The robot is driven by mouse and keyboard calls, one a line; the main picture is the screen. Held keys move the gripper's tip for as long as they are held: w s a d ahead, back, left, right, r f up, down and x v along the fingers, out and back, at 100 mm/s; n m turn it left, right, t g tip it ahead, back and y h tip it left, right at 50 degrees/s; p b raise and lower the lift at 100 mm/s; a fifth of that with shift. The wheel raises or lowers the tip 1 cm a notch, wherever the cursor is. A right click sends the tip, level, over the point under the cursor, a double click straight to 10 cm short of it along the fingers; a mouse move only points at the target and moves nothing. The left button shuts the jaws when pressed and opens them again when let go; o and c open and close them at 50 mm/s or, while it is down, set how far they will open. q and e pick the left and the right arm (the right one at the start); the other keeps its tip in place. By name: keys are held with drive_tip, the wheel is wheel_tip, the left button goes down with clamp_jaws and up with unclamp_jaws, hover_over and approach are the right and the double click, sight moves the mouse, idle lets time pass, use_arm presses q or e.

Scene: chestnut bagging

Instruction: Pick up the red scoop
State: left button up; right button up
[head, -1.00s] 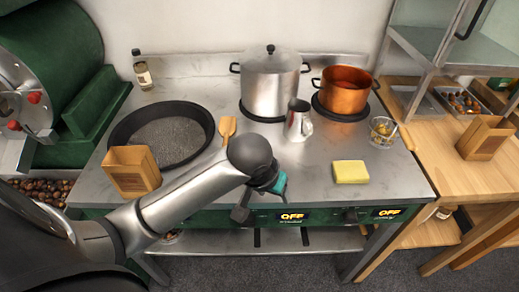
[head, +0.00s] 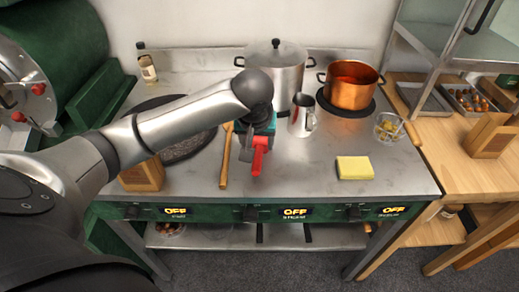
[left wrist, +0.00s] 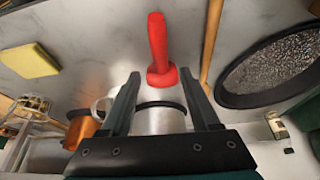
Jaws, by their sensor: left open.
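The red scoop (head: 259,158) is on the steel worktop, partly hidden under my left gripper (head: 262,128) in the head view. In the left wrist view the scoop (left wrist: 158,42) shows its red handle pointing away and a wider red end near the fingertips. My left gripper (left wrist: 160,78) is open, its two dark fingers to either side of the line of the scoop. I see no clear contact between fingers and scoop. My right gripper is not in view.
A wooden spatula (head: 226,157) lies close left of the scoop. A steel jug (head: 301,117) and large pot (head: 289,72) stand behind, with a copper pot (head: 350,88) at right. A yellow sponge (head: 355,168) lies right; the worktop between is clear.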

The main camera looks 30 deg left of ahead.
sight(258, 153)
use_arm(q)
drive_tip(key=x, duration=0.2)
drive_tip(key=shift+w+f, duration=0.1)
drive_tip(key=shift+f, duration=0.2)
drive_tip(key=b+x, duration=0.2)
drive_tip(key=x, duration=0.3)
drive_tip(key=shift+a, duration=0.1)
clamp_jaws()
idle(0.3)
